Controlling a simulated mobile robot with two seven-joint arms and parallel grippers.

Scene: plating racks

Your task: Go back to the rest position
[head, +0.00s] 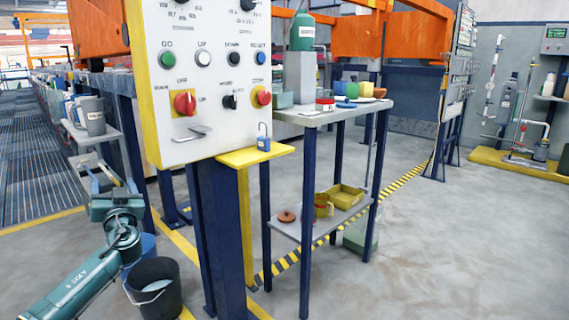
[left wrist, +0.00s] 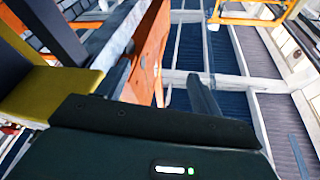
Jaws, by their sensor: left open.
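My left arm comes in from the lower left of the head view. My left gripper (head: 100,178) is raised in front of the left side of the control panel's post, near a small shelf with grey jugs. In the left wrist view its two dark fingers (left wrist: 160,82) stand apart with nothing between them, so it is open and empty. My right gripper is in neither view.
The control panel (head: 205,85) with a yellow ledge (head: 255,155) and blue padlock (head: 263,138) stands close ahead. A black bucket (head: 153,288) is beside my left arm. A two-level table (head: 340,115) stands behind. Open floor (head: 460,240) lies to the right.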

